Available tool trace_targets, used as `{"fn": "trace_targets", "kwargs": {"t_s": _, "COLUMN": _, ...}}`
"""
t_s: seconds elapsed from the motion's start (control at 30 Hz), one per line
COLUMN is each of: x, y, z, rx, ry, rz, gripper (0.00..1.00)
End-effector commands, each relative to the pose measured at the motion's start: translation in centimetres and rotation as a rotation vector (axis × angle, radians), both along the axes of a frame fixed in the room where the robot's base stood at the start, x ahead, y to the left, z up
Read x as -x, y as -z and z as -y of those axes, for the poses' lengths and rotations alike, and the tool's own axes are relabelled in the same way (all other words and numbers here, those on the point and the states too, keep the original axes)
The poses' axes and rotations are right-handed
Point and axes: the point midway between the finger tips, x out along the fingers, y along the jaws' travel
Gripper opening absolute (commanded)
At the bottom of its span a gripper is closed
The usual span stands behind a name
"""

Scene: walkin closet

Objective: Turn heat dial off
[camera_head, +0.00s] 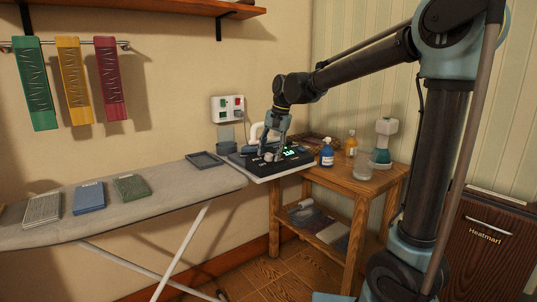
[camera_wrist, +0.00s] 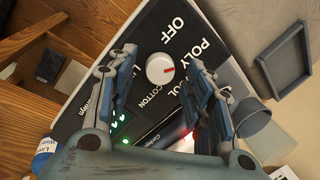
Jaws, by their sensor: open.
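The heat dial (camera_wrist: 160,68) is a round white knob with a red mark on a black control panel (camera_wrist: 137,42). In the wrist view its red mark points right, toward a word partly hidden by my finger. OFF and POLY are printed above and right of it, COTTON below it. My gripper (camera_wrist: 157,62) is open, with one finger on each side of the dial; I cannot tell whether they touch it. In the head view my gripper (camera_head: 273,149) reaches down over the panel (camera_head: 290,162), and the dial is small between the fingers.
An ironing board (camera_head: 165,184) with a grey tray (camera_head: 205,160) stands left. A wall socket (camera_head: 228,107) is behind.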

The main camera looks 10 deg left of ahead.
Motion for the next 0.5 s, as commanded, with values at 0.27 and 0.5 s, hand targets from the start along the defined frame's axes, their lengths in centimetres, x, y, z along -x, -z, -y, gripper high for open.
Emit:
{"fn": "trace_targets", "kwargs": {"t_s": 0.27, "x": -0.02, "y": 0.82, "z": -0.17, "rx": 0.000, "ry": 0.000, "rz": 0.000, "gripper": 0.47}}
{"fn": "trace_targets", "kwargs": {"t_s": 0.5, "x": -0.03, "y": 0.81, "z": -0.14, "rx": 0.000, "ry": 0.000, "rz": 0.000, "gripper": 0.29}}
